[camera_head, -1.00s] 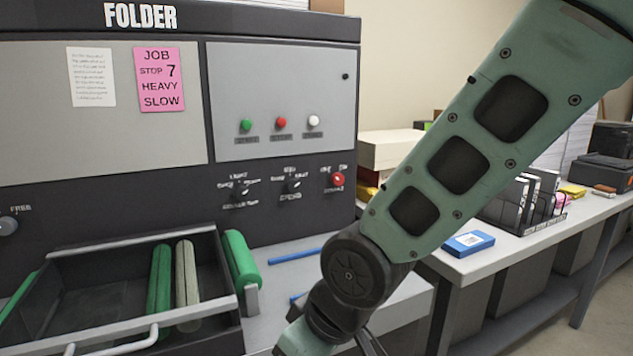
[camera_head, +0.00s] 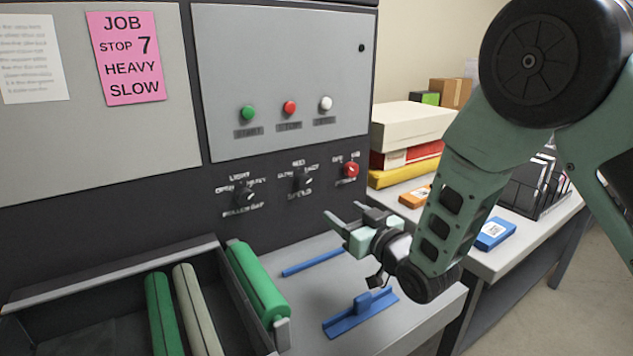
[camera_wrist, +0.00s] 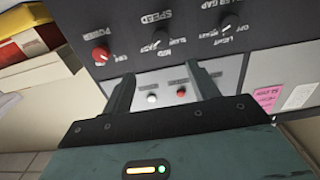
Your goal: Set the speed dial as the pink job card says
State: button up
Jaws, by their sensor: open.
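The pink job card (camera_head: 126,57) on the machine's front reads JOB, STOP 7, HEAVY, SLOW. The speed dial (camera_head: 303,182) is a small dark knob in the middle of the lower panel, with SLOW, MED and FAST around it. Its pale mark seems to lean up and right, but is too small to be sure. My gripper (camera_head: 345,213) is open and empty, below and right of the speed dial, apart from the panel. In the wrist view, the picture is upside down; the speed dial (camera_wrist: 160,38) shows beyond and between the fingers (camera_wrist: 162,86).
The roller gap dial (camera_head: 246,196) is left of the speed dial; the red power knob (camera_head: 350,170) is right. Green, red and white buttons (camera_head: 289,107) sit above.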

aim_at(305, 185)
jog(key=p+x, duration=0.4)
jog(key=x, duration=1.2)
jog(key=shift+w+a+p, duration=0.15)
jog(key=shift+a+p, duration=0.1)
jog(key=shift+p, duration=0.15)
jog(key=c, duration=1)
